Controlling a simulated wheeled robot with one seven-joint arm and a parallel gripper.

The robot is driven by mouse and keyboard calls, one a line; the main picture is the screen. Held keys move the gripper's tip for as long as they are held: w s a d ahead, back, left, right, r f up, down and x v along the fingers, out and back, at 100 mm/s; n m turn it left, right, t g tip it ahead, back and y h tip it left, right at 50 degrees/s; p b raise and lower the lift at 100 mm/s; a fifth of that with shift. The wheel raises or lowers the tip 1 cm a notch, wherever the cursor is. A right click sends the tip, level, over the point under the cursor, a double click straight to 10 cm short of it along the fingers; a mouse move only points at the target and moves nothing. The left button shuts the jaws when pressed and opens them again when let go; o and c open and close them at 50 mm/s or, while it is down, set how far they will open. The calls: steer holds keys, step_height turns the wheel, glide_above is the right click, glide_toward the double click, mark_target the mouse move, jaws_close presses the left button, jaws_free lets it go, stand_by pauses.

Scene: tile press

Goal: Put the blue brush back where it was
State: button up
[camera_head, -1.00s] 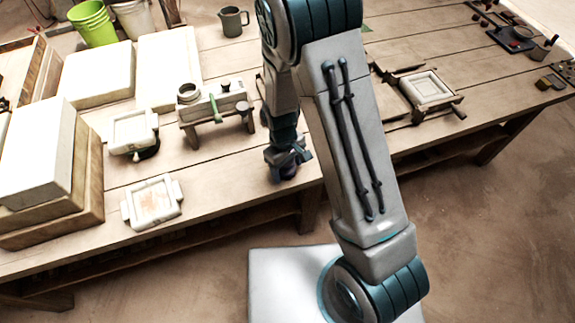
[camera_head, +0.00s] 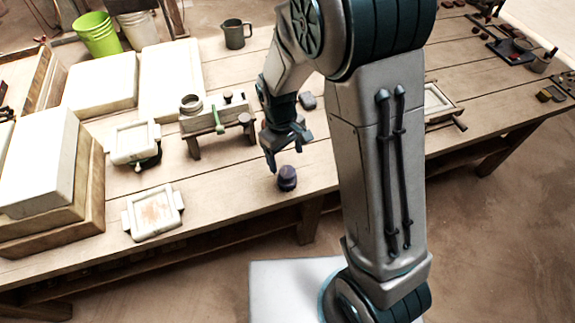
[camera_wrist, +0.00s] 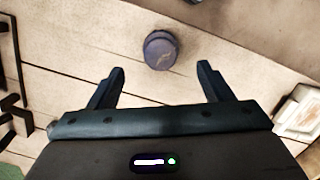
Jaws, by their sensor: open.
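A small, round, dark blue-violet object (camera_head: 287,178), apparently the blue brush, stands on the table near its front edge. In the wrist view its round top (camera_wrist: 161,49) lies just beyond my fingertips, centred between them; bristles cannot be made out. My gripper (camera_head: 286,156) is open and empty, above and slightly behind the object in the head view, apart from it. Both fingers are spread wide in the wrist view (camera_wrist: 161,70).
A small wooden stand (camera_head: 215,118) with a green-handled tool is left of my gripper. A pale framed tile (camera_head: 153,212) lies at left. Bare planks surround the object.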

steer(key=shift+w+r, duration=0.1)
steer(key=shift+r, duration=1.05)
steer(key=s+d+r+m+t, duration=0.4)
steer(key=s+d+r+m, duration=0.4)
steer(key=s+d+r, duration=0.4)
step_height(320, 180, up, 3)
steer(key=shift+s+d+f+y, duration=0.1)
steer(key=shift+s+d+y, duration=0.15)
steer(key=shift+s+y, duration=0.25)
